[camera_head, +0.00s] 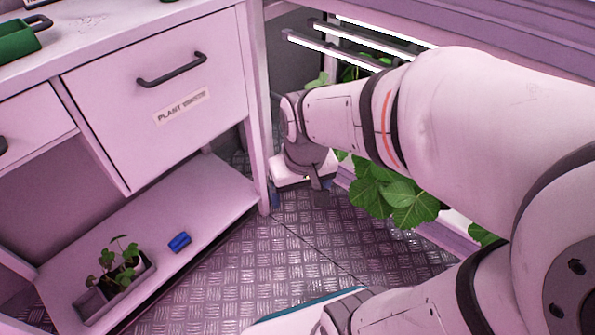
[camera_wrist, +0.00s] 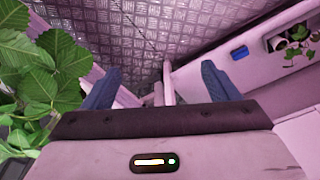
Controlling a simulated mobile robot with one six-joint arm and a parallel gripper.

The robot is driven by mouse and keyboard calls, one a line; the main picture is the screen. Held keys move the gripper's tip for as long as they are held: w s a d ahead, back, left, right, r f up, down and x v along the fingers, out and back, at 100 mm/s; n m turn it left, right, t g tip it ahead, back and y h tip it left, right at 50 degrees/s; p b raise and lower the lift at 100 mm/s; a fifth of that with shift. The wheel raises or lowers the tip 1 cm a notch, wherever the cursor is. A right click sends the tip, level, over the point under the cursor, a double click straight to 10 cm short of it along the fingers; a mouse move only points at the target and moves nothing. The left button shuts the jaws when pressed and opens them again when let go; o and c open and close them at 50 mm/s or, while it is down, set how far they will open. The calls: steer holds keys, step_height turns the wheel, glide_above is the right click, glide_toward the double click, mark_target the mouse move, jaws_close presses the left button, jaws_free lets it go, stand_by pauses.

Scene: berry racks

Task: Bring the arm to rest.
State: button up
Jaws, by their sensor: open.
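My arm crosses the right side of the head view, and my gripper (camera_head: 300,190) hangs at its end above the metal floor, just right of the cabinet's corner leg. In the wrist view my gripper (camera_wrist: 160,85) shows two blue fingers spread wide with nothing between them. Beyond the fingers are the tread-plate floor (camera_wrist: 150,30) and part of the cabinet's leg. In the head view the fingers are small and partly hidden by the gripper's body.
Leafy plants (camera_head: 395,195) grow under lights close to my arm; leaves (camera_wrist: 40,70) also show left in the wrist view. The cabinet's lower shelf (camera_head: 180,205) holds a planter (camera_head: 120,285) and a blue object (camera_head: 179,242). A green container (camera_head: 18,40) sits on top.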

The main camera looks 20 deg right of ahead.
steer(key=shift+s+d+r+g, duration=0.15)
steer(key=shift+s+d, duration=0.05)
steer(key=shift+s, duration=0.45)
steer(key=shift+s+d+r+g, duration=0.15)
steer(key=shift+s+d, duration=0.05)
steer(key=shift+s, duration=0.4)
step_height(320, 180, up, 38)
steer(key=t+p, duration=0.1)
steer(key=p, duration=3.4)
steer(key=shift+s+r+t, duration=0.15)
steer(key=shift+r+t, duration=0.1)
steer(key=shift+t, duration=0.05)
